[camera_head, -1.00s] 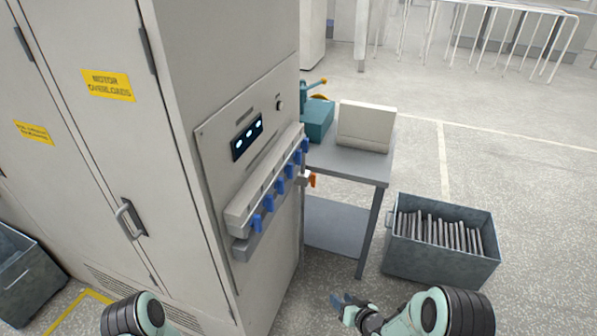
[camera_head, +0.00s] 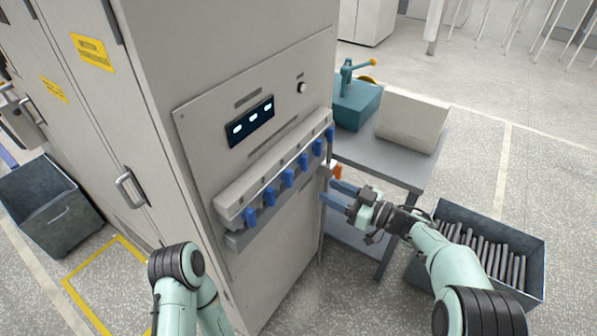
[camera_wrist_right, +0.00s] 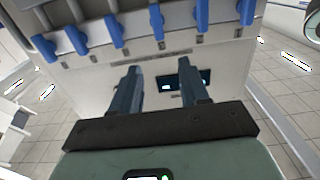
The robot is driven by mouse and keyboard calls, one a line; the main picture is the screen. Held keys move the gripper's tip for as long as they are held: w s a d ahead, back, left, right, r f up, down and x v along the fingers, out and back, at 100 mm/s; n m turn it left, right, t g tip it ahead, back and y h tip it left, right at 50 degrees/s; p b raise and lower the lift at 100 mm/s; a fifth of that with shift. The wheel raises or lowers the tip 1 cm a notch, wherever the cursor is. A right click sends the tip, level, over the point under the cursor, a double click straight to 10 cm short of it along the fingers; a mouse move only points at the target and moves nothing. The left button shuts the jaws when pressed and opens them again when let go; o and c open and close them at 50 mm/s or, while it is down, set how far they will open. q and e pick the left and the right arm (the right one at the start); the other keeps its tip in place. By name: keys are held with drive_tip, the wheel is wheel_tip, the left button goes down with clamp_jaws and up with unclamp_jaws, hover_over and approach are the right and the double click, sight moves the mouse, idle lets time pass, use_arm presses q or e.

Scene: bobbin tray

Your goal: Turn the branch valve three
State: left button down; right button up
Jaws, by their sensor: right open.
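A row of several blue valve handles runs along a pale manifold bar (camera_head: 228,205) on the cabinet side. No readable number shows which is branch valve three. An orange handle (camera_head: 337,171) sits below the far end. My right gripper (camera_head: 328,191) is open and empty, beside the cabinet's right edge, below the far handles and close to the orange handle. In the right wrist view the open fingers (camera_wrist_right: 158,68) point at the panel, apart from the blue handles (camera_wrist_right: 156,20). My left gripper is out of view.
A panel display (camera_head: 250,122) and knob (camera_head: 301,88) sit above the bar. A grey table (camera_head: 400,165) holds a teal device (camera_head: 357,103) and pale box (camera_head: 412,120). A metal bin (camera_head: 535,265) with rods stands at right. Another bin (camera_head: 55,205) stands at left.

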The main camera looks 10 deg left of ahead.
sight(292, 173)
drive_tip(key=p+x, duration=0.2)
drive_tip(key=x, duration=1)
drive_tip(key=shift+f, duration=0.1)
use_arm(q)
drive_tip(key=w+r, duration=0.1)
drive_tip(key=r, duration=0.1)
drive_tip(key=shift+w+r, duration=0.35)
use_arm(e)
clamp_jaws()
